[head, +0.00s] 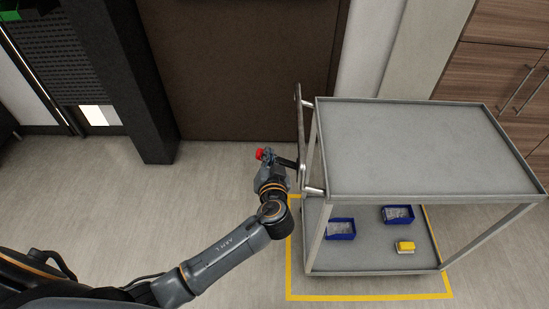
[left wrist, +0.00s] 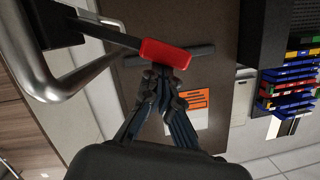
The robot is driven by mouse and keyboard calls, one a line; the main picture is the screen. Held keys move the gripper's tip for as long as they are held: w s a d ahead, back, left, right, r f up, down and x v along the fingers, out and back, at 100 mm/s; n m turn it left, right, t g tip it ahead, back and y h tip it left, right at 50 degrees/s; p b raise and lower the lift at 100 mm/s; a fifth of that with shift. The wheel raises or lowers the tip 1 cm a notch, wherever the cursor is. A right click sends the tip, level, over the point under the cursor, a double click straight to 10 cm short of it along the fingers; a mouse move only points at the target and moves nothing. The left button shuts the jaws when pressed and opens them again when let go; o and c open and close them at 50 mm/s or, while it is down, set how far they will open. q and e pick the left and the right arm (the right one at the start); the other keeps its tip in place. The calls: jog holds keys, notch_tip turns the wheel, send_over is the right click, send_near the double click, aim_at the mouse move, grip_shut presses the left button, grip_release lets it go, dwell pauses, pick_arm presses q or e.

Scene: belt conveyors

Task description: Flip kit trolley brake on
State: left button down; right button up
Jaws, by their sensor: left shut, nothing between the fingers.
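The kit trolley (head: 420,150) stands on the right in the head view, a grey two-shelf cart with a metal push handle (head: 299,130) on its left side. The brake lever is a dark bar with a red grip (head: 260,154), sticking out left from the handle side. The red grip (left wrist: 166,54) shows large in the left wrist view, and the handle tube (left wrist: 60,90) is at left. My left gripper (head: 266,164) is shut and empty at the grip. Its fingertips (left wrist: 163,76) are together just below the grip in that view; whether they touch it is unclear.
The lower shelf (head: 370,255) holds blue bins (head: 341,229) and a yellow item (head: 405,247). Yellow floor tape (head: 370,297) outlines the trolley's spot. A brown panel (head: 240,70) stands behind, and wooden cabinets (head: 505,60) at right. Floor left of the trolley is clear.

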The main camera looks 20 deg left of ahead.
pick_arm(q)
notch_tip(320, 180, down, 8)
jog(key=a+n+t+h+b, duration=0.1)
jog(key=a+n+h+b, duration=0.1)
jog(key=n+b, duration=0.5)
jog(key=shift+s+a+h+b, duration=0.3)
jog(key=shift+s+h+b, duration=0.1)
jog(key=shift+b, duration=2.1)
